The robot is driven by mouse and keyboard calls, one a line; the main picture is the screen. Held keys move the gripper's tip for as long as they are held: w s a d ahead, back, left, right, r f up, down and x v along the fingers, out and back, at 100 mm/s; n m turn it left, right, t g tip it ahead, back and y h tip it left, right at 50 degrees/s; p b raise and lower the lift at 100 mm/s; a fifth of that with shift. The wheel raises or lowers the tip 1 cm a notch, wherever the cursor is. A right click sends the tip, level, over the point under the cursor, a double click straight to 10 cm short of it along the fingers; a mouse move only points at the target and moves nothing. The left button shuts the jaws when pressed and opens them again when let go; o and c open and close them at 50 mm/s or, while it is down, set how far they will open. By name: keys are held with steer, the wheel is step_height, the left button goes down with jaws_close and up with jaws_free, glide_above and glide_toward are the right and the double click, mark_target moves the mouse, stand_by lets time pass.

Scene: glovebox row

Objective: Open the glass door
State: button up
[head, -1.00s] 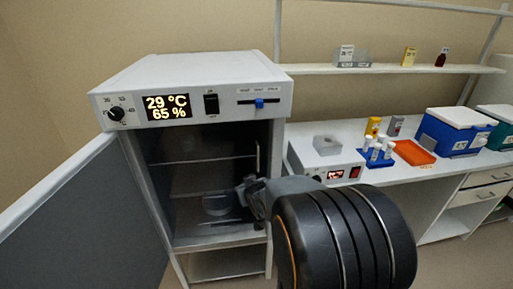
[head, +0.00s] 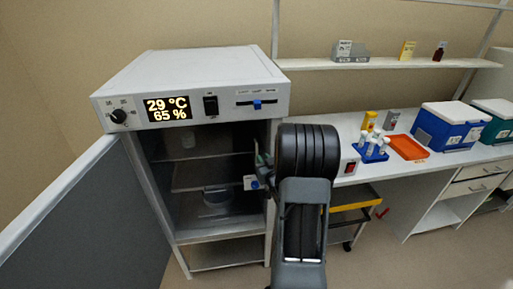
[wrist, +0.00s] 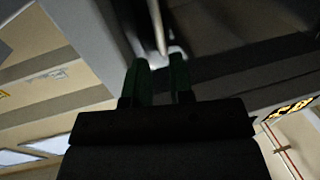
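The incubator (head: 190,80) stands at the left with its grey outer door (head: 60,215) swung wide open to the left. The clear glass door (head: 205,170) appears to lie across the chamber front, though its edges are hard to make out; shelves and a round dish show behind it. My gripper (head: 262,170) is at the right edge of the chamber opening, partly hidden by my arm. In the wrist view my two green fingers (wrist: 160,72) are apart, and a pale bar-like handle (wrist: 158,25) lies just beyond the gap. I cannot tell whether it touches them.
A bench to the right carries a blue tube rack (head: 372,152), an orange tray (head: 407,147) and a blue cool box (head: 452,125). A shelf (head: 400,64) hangs above. Floor at the lower right is free.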

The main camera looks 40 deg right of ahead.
mark_target(257, 150)
steer(key=p+x, duration=0.1)
steer(key=x, duration=0.6)
steer(key=shift+w+p, duration=0.15)
steer(key=shift+p, duration=0.25)
jaws_close()
